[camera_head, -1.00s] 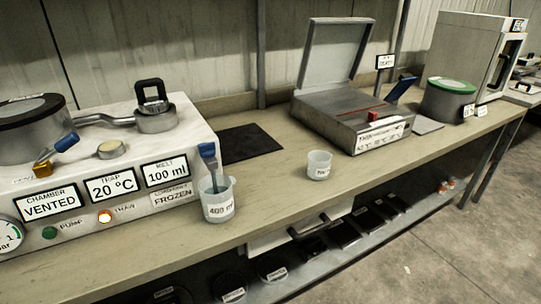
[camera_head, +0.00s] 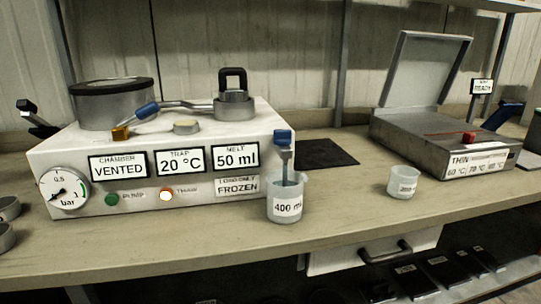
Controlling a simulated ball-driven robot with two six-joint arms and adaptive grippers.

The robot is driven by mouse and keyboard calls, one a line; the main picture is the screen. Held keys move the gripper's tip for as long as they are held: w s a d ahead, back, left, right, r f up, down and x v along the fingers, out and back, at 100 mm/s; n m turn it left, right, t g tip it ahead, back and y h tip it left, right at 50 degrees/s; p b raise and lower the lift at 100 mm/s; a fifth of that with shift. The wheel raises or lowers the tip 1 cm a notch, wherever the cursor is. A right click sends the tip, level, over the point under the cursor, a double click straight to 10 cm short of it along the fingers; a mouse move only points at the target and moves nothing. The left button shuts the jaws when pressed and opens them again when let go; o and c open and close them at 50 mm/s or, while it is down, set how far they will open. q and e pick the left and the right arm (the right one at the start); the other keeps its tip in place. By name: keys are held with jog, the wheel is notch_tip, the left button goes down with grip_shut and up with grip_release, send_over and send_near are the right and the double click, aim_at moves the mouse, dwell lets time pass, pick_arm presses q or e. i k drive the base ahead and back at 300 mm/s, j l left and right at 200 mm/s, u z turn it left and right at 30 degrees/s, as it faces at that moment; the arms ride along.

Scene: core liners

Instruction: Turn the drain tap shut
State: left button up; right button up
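The drain tap (camera_head: 283,139) has a blue handle and sits at the right end of the white freeze-drying unit (camera_head: 75,158). Its handle is at the top, and a grey-blue stem or stream runs down from it into a beaker (camera_head: 285,205) marked 400 ml. The beaker stands on the bench directly under the tap. The unit's labels read VENTED, 20 °C, melt 50 ml (camera_head: 236,157) and FROZEN. Neither of my grippers is in view.
A second blue-handled valve (camera_head: 147,110) lies on top of the unit, beside the chamber (camera_head: 113,104). A small beaker (camera_head: 403,181) and an open-lidded grey box (camera_head: 435,150) stand to the right. The bench front (camera_head: 180,240) is mostly clear.

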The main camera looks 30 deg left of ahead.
aim_at(283, 137)
jog(key=u, duration=1.2)
